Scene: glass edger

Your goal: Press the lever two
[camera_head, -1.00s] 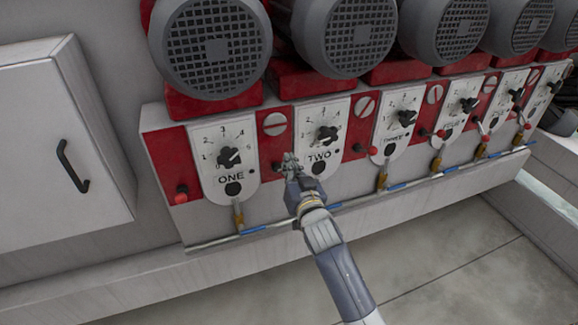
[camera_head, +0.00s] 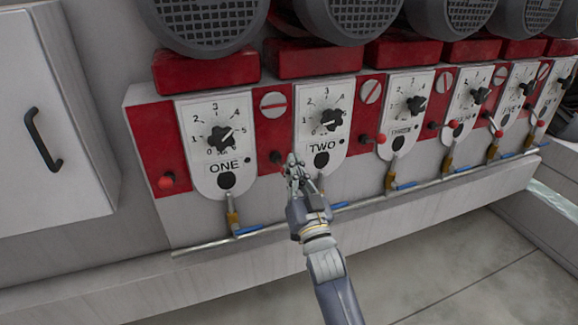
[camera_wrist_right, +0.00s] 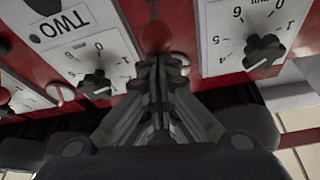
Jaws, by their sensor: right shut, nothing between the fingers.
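The panel marked TWO (camera_head: 322,130) is white with a black dial (camera_head: 332,121) and sits on the red and white machine front. My right gripper (camera_head: 293,163) is shut and empty, at the lower left edge of panel TWO. In the right wrist view, the upside-down panel TWO (camera_wrist_right: 75,45) is at the left. A lever with a red ball end (camera_wrist_right: 155,37) is just beyond my shut fingertips (camera_wrist_right: 160,65); I cannot tell if they touch. In the head view this lever is mostly hidden by the gripper. My left gripper is not in view.
Panel ONE (camera_head: 223,150) is to the left, with a red knob (camera_head: 167,182) beside it. More panels with red-ball levers (camera_head: 381,139) run to the right. Grey motors (camera_head: 210,20) overhang above. A pipe with blue handles (camera_head: 405,186) runs below. A cabinet (camera_head: 50,120) stands at far left.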

